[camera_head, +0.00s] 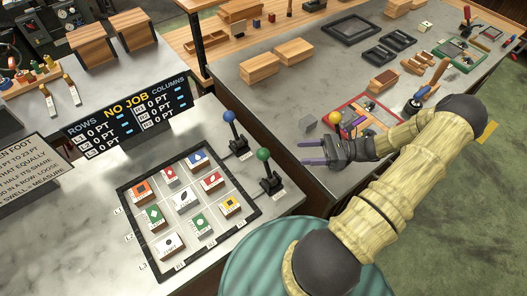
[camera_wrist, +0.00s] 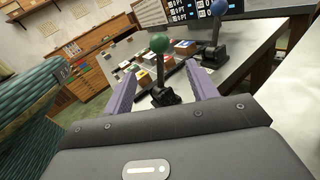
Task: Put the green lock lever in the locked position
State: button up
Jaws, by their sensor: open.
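The green lock lever (camera_head: 264,158) is a black stick with a green ball knob on a black base at the right edge of the near metal table. It stands upright or nearly so. In the wrist view the green lever (camera_wrist: 159,46) shows ahead, framed between my two purple fingers. My gripper (camera_head: 303,152) is open and empty, to the right of the lever over the gap and the second table's edge. In the wrist view my gripper (camera_wrist: 162,88) points toward the lever, with its base lower between the fingertips. I cannot tell whether the lever is locked.
A blue-knobbed lever (camera_head: 229,118) stands just behind the green one. A black-framed grid (camera_head: 122,190) of colored blocks lies to the left. A dark scoreboard (camera_head: 128,108) stands behind it. A red-edged tray (camera_head: 373,106) sits on the second table near my wrist.

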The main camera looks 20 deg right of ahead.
aim_at(263, 155)
jog(key=p+x, duration=0.4)
jog(key=x, duration=0.9)
jog(key=shift+s+p, duration=0.1)
jog(key=shift+p, duration=0.25)
jog(key=shift+a+f, duration=0.1)
jog(key=shift+a, duration=0.2)
grip_shut()
